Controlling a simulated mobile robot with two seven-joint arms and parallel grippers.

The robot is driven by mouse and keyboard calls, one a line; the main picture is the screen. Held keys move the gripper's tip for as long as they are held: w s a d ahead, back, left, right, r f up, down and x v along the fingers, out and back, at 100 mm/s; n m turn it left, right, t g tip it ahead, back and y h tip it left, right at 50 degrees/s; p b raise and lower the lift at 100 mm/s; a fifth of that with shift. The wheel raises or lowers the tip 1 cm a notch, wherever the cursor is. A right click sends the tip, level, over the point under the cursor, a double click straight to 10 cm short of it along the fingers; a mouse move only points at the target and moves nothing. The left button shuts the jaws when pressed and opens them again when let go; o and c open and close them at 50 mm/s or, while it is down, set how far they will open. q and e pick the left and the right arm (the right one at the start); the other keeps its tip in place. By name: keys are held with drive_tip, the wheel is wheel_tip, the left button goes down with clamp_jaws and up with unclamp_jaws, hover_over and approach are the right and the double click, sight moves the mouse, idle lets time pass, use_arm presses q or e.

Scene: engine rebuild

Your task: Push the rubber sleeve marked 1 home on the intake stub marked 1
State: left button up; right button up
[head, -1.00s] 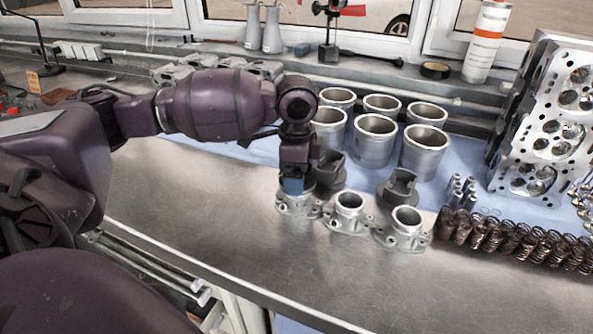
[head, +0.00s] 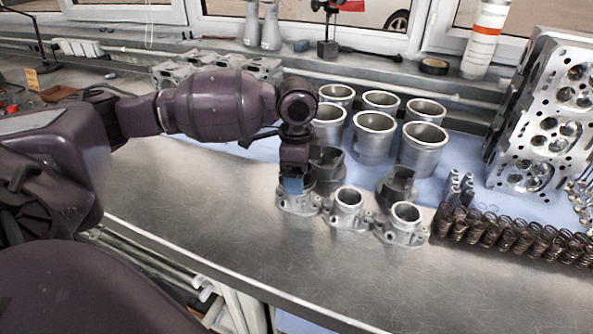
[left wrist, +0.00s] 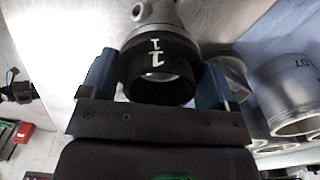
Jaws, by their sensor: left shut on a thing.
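My left gripper (head: 292,186) points down at the leftmost of three metal intake stubs (head: 299,203) on the bench. In the left wrist view its blue fingers (left wrist: 156,85) are shut on the sides of a black rubber sleeve (left wrist: 160,88) bearing a white 1. A smaller white 1 shows just beyond it; I cannot tell which part carries it. The metal of the stub (left wrist: 155,12) shows past the sleeve's far side, in line with it. I cannot tell how far the sleeve sits over the stub. In the head view the gripper hides the sleeve. My right gripper is not in view.
Two other stubs (head: 348,207) (head: 406,224) stand to the right. Two dark sleeves (head: 328,168) (head: 397,187) stand behind the row. Several cylinder liners (head: 373,138), springs (head: 512,236) and a cylinder head (head: 545,125) lie beyond. The bench front is clear.

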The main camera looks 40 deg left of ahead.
use_arm(q)
drive_tip(key=shift+f, duration=0.25)
drive_tip(key=shift+f, duration=0.55)
idle(0.4)
drive_tip(key=o, duration=0.8)
drive_tip(key=shift+r, duration=0.1)
